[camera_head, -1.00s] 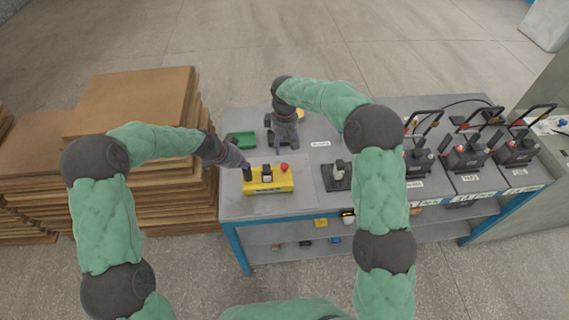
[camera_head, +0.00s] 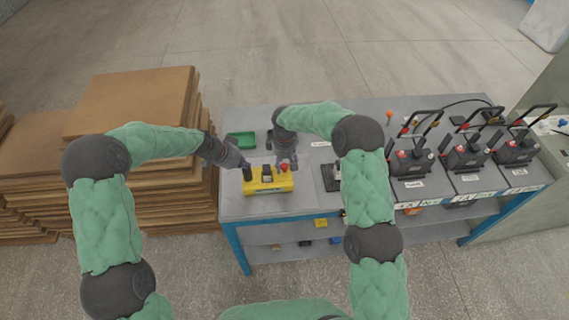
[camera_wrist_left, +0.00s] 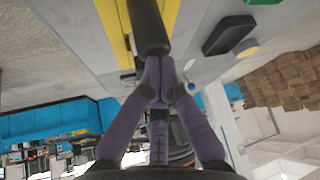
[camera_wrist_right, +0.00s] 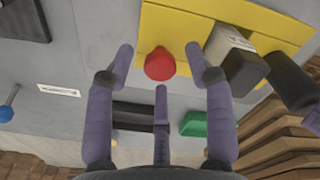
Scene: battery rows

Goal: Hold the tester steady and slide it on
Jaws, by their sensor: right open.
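The yellow tester (camera_head: 270,187) lies near the left end of the grey table, with a red knob (camera_head: 283,168) at its right and a dark grip at its left. My left gripper (camera_head: 244,167) is at that dark grip; in the left wrist view its fingers close around the black grip (camera_wrist_left: 150,28). My right gripper (camera_head: 287,160) is over the tester's right end. In the right wrist view its fingers are spread on either side of the red knob (camera_wrist_right: 160,64), apart from it. A grey-black block (camera_wrist_right: 236,55) stands on the tester beside the knob.
A green tray (camera_head: 240,140) lies behind the tester. A black device (camera_head: 330,180) stands to its right, partly hidden by my right arm. Several black units with handles, including one (camera_head: 410,162), fill the table's right. Brown sheets (camera_head: 125,105) are stacked at the left.

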